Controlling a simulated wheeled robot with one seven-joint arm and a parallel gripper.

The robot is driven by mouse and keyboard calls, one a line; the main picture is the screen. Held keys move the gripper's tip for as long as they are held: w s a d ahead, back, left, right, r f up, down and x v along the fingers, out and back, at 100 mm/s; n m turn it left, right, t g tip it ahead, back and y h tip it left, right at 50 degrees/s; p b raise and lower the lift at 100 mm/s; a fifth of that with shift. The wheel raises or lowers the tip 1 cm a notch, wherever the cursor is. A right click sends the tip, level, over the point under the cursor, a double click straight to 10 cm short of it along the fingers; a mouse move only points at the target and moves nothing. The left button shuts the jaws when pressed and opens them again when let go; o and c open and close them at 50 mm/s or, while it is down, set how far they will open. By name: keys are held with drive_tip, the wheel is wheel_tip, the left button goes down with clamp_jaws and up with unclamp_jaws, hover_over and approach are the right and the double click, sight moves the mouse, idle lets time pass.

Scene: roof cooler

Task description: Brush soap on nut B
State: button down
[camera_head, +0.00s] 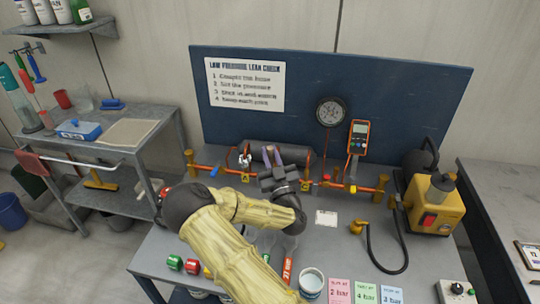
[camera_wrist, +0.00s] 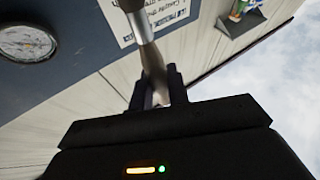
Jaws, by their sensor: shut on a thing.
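My gripper (camera_head: 273,160) is raised over the pipe run on the bench, in front of the dark cylinder. In the wrist view its black fingers (camera_wrist: 160,88) are shut on the tan handle of a brush (camera_wrist: 152,62). A yellow tag B (camera_head: 306,186) marks the joint just right of my gripper; nut B itself is too small and partly covered to make out. Tag A (camera_head: 246,179) hangs to the left. A white pot (camera_head: 312,282) stands at the bench's front; I cannot tell its contents.
A blue backboard (camera_head: 420,95) rises behind the pipe, with a gauge (camera_head: 331,112) and an orange meter (camera_head: 358,136). A yellow pump (camera_head: 435,207) with a black hose stands at right. Coloured cards (camera_head: 365,292) lie in front. Bare bench lies around the small white card (camera_head: 326,218).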

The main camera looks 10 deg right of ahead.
drive_tip(key=shift+w+d+f+b, duration=0.2)
drive_tip(key=shift+w+f+b, duration=0.25)
drive_tip(key=shift+f, duration=0.25)
drive_tip(key=shift+w+d+f+b, duration=0.15)
drive_tip(key=shift+w+f+b, duration=0.35)
drive_tip(key=shift+f, duration=0.15)
drive_tip(key=shift+w+d+f+b, duration=0.2)
drive_tip(key=shift+w+f+b, duration=0.25)
drive_tip(key=shift+f, duration=0.25)
drive_tip(key=shift+w+d+f, duration=0.1)
drive_tip(key=shift+w+d, duration=0.15)
drive_tip(key=shift+w, duration=0.2)
drive_tip(key=shift+w+d, duration=0.2)
drive_tip(key=shift+w, duration=0.25)
drive_tip(key=shift+w, duration=0.15)
drive_tip(key=shift+s+a+r+p, duration=0.2)
drive_tip(key=shift+s+r+p, duration=0.05)
drive_tip(key=shift+s+r, duration=0.25)
drive_tip(key=shift+s+a+r+p, duration=0.2)
drive_tip(key=shift+s+r+p, duration=0.05)
drive_tip(key=shift+s+r, duration=0.2)
drive_tip(key=shift+s+a+r+p, duration=0.3)
drive_tip(key=shift+s+r+p, duration=0.25)
drive_tip(key=shift+s+r, duration=0.25)
drive_tip(key=shift+s+a+r+p, duration=0.25)
drive_tip(key=shift+s+r+p, duration=0.25)
drive_tip(key=shift+s+r, duration=0.2)
drive_tip(key=shift+a, duration=0.1)
